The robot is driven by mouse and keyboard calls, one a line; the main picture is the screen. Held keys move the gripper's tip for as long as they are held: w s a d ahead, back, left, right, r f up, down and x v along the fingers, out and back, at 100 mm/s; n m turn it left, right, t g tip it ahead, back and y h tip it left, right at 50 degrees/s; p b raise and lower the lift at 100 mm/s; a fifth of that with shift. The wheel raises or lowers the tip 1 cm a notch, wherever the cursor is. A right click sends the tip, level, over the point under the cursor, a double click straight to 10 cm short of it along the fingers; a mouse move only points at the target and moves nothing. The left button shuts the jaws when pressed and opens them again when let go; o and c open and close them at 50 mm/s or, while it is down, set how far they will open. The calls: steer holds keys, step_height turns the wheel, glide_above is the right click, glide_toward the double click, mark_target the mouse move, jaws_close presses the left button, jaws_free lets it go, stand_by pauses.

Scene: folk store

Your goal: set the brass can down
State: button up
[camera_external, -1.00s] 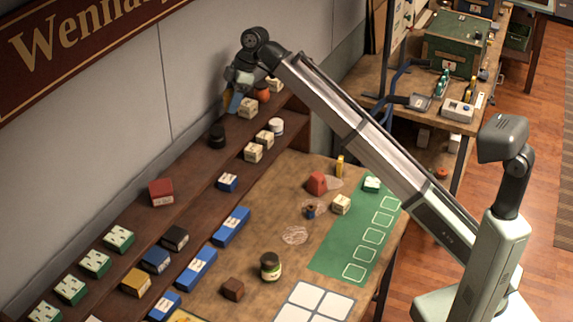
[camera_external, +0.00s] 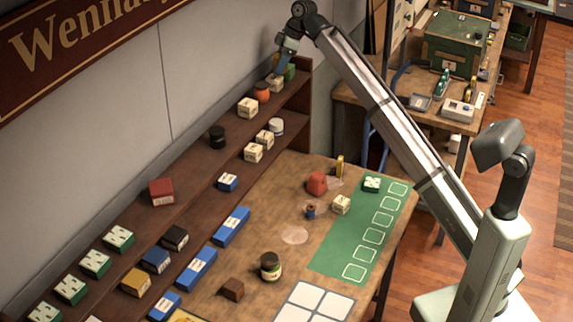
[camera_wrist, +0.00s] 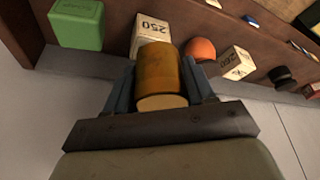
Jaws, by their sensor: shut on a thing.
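The brass can (camera_wrist: 158,75) sits between the two fingers of my gripper (camera_wrist: 162,85) in the wrist view. The fingers are shut on its sides. In the external view my gripper (camera_external: 281,62) is at the far end of the upper shelf (camera_external: 190,163), close to the boxes there. The can is hard to make out in that view. I cannot tell whether it touches the shelf.
Near the can are a green box (camera_wrist: 78,24), a white box marked 250 (camera_wrist: 152,33), an orange round item (camera_wrist: 201,48) and a cream box (camera_wrist: 235,62). A dark jar (camera_external: 217,136) stands farther along the shelf, with bare shelf around it.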

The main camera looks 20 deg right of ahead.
steer(key=w+d+f+m, duration=0.1)
steer(key=w+d, duration=0.3)
steer(key=d, duration=0.5)
steer(key=w+d+f+m, duration=0.1)
steer(key=w+d, duration=0.4)
steer(key=d, duration=0.5)
steer(key=n+g, duration=0.3)
steer(key=n, duration=0.6)
glide_above(290, 246)
steer(key=d, duration=0.1)
step_height(290, 246, down, 33)
steer(key=shift+w+d+f, duration=0.1)
steer(key=shift+w+f, duration=0.1)
steer(key=shift+f, duration=2.1)
steer(key=shift+w+d+f, duration=0.1)
steer(key=shift+w+f, duration=0.1)
steer(key=shift+f, duration=2.1)
steer(key=shift+f, duration=0.15)
steer(key=o, duration=1.1)
steer(key=shift+o, duration=0.2)
